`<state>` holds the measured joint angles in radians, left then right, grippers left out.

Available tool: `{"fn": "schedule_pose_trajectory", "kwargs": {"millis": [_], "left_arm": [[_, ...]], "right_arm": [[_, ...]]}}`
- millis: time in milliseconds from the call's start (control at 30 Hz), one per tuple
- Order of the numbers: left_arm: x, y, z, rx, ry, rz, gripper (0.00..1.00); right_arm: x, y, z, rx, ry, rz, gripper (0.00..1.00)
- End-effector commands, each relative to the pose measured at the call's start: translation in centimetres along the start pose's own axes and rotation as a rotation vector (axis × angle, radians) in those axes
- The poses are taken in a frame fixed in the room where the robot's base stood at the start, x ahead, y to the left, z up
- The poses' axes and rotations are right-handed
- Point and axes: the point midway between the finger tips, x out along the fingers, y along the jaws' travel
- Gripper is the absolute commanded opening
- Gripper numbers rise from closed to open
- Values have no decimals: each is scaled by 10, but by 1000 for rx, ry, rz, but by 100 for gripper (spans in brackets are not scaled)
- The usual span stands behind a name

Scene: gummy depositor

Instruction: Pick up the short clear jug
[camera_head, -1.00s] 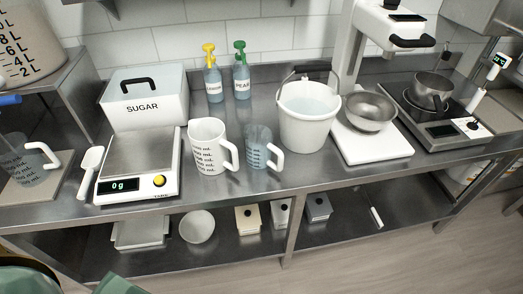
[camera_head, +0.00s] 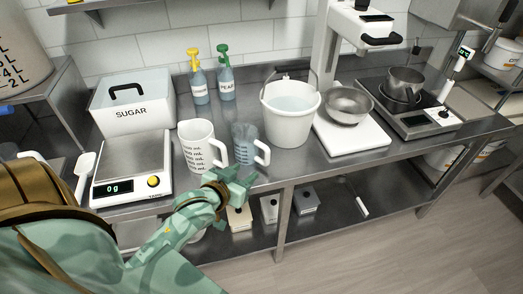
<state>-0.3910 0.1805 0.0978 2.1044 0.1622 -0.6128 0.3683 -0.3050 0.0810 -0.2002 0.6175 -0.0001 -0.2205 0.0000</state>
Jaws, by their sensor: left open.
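The short clear jug (camera_head: 242,141) stands upright on the steel counter, bluish and see-through, with a white handle on its right. A taller white measuring jug (camera_head: 197,146) with printed mL marks stands just left of it. My left gripper (camera_head: 238,178) is at the counter's front edge, in front of and below the short jug. It is open and holds nothing that I can see. Its tips are near the jug's base, and I cannot tell the exact gap. My right gripper is out of view.
A kitchen scale (camera_head: 132,170) and a SUGAR bin (camera_head: 133,101) are to the left. A white bucket (camera_head: 290,125) of liquid stands close on the right. Two pump bottles (camera_head: 226,82) are behind. Trays and small boxes sit on the lower shelf.

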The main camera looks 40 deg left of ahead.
Motion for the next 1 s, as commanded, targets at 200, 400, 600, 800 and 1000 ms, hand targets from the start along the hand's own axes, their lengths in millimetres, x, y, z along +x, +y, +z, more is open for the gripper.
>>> {"fn": "schedule_pose_trajectory", "kwargs": {"millis": [200, 400, 600, 800, 1000], "left_arm": [[50, 0, 2, -5, 2, 1, 42], [93, 0, 3, -4, 0, 1, 42], [110, 0, 2, -4, -1, 0, 42], [142, 2, 4, -4, 0, 1, 42], [159, 1, 3, -4, -1, 0, 42]], "right_arm": [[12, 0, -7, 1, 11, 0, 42], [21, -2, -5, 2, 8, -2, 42], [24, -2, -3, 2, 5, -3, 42], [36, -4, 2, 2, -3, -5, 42], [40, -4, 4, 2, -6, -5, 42]]}}
